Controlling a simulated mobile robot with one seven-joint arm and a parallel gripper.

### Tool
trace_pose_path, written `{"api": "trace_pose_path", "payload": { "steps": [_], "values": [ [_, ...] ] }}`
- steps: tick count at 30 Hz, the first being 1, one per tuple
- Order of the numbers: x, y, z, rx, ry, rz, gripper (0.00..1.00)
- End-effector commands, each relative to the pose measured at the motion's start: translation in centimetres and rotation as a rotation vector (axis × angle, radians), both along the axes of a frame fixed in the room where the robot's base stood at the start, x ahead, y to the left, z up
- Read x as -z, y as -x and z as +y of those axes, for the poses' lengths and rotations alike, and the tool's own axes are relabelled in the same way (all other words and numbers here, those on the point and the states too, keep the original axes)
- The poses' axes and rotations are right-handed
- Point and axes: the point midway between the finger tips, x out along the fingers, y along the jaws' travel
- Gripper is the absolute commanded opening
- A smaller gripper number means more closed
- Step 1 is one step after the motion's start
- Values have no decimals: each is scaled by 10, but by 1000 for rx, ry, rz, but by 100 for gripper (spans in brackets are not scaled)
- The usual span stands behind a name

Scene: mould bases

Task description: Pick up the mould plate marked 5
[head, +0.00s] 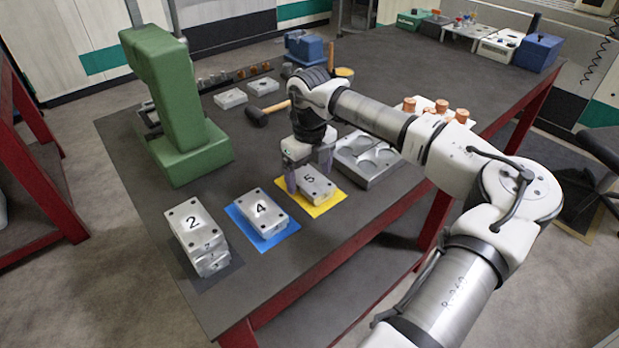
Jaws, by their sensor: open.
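The mould plate marked 5 (315,188) is a grey metal block with dark corner holes. It lies on a yellow mat (331,205) near the table's front edge. My gripper (306,175) is open and points down at this plate, with one finger at its left side and the other near its far right side. Whether the fingers touch the plate cannot be told. The plate marked 4 (257,207) lies on a blue mat (281,235) to the left. A stack of plates with the one marked 2 (188,219) on top stands further left on a dark mat (231,266).
A green press (172,105) stands on the table's left side. A grey tray with round recesses (379,174) lies close right of my gripper. A hammer (257,117) and two small plates (231,98) lie behind. Bare table (325,240) shows in front of the mats.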

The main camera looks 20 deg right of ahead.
Motion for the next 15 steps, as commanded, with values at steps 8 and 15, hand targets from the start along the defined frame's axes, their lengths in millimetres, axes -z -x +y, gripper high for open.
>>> {"api": "trace_pose_path", "payload": {
  "steps": [8,15],
  "values": [
    [6,0,0,0,2,0,84],
    [6,0,0,0,1,0,55]
  ]
}}
